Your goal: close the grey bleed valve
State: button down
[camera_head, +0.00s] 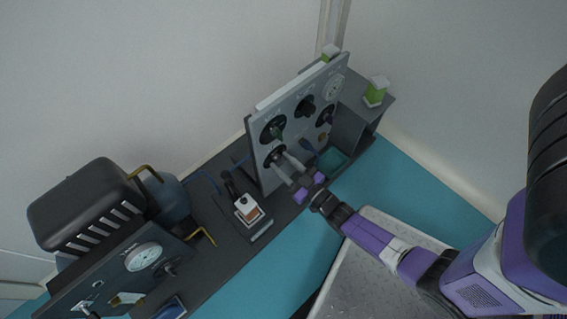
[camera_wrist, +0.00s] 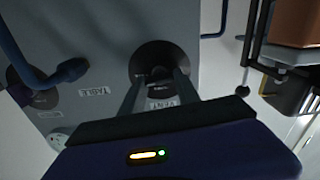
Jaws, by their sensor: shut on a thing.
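An upright grey panel (camera_head: 267,179) carries several round dark knobs and a gauge. My gripper (camera_head: 281,158) reaches its lower left part, with its fingers on a dark knob (camera_head: 268,159). In the wrist view my gripper (camera_wrist: 158,84) is shut on this knob (camera_wrist: 154,53), next to a label reading VENT (camera_wrist: 164,103). The fingers hide part of the knob, and its handle colour and angle are hard to tell. No label that I can read says bleed valve.
A blue lever (camera_wrist: 66,70) stands beside the TABLE label (camera_wrist: 92,91). Another dark knob (camera_head: 273,129) sits just above the held one. A dark pump (camera_head: 88,205) is further left.

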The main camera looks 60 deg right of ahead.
jog(key=n+b, duration=0.1)
jog(key=n, duration=0.3)
jog(key=shift+f, duration=0.1)
jog(key=n+b, duration=0.1)
jog(key=n, duration=0.3)
jog(key=shift+a+n, duration=0.1)
jog(key=shift+n, duration=0.3)
jog(key=shift+f+n+b, duration=0.15)
jog(key=shift+n+b, duration=1.15)
jog(key=shift+n, duration=2.5)
jog(key=shift+a, duration=0.1)
jog(key=c, duration=0.9)
grip_release()
jog(key=shift+p+v, duration=0.95)
jog(key=shift+v, duration=2.95)
